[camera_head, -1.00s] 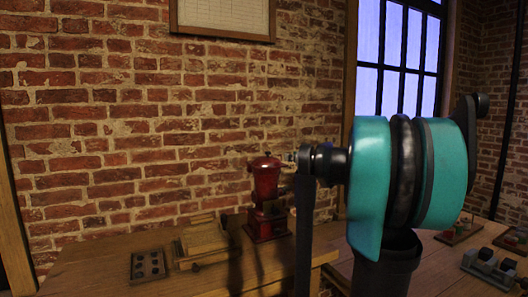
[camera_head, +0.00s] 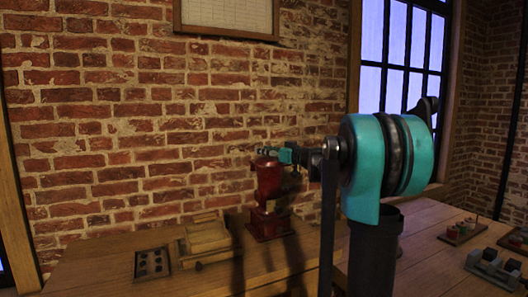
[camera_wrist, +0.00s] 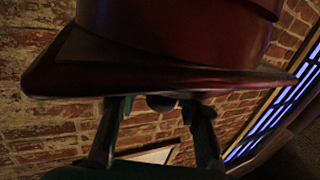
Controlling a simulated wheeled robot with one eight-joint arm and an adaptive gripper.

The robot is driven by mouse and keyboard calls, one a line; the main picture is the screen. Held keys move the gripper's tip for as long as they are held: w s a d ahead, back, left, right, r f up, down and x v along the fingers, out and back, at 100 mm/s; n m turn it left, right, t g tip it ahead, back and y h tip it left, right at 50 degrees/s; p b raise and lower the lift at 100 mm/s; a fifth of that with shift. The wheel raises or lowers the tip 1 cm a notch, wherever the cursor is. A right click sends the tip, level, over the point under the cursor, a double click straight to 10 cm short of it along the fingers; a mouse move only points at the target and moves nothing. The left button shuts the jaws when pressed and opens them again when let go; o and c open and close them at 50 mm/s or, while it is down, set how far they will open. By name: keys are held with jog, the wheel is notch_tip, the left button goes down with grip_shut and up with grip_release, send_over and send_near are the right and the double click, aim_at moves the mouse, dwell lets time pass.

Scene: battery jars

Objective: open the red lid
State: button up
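The red jar (camera_head: 269,203) stands on the wooden bench against the brick wall in the head view. Its top, where the red lid (camera_head: 268,162) is, lies right at my gripper (camera_head: 272,152) and is partly covered by it. In the wrist view the red lid (camera_wrist: 160,75) fills the upper part, with a small dark round knob (camera_wrist: 160,103) at its edge. The two fingers of my gripper (camera_wrist: 155,108) are spread apart, one on each side of the knob, with gaps between. I cannot tell whether the fingertips touch the lid.
A wooden box (camera_head: 205,236) and a dark tray with round holes (camera_head: 151,263) lie left of the jar. Red and grey parts (camera_head: 462,229) sit on the bench at the right. The brick wall stands close behind the jar.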

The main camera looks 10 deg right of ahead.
jog(key=shift+w+a, duration=0.3)
jog(key=shift+c, duration=0.3)
grip_shut()
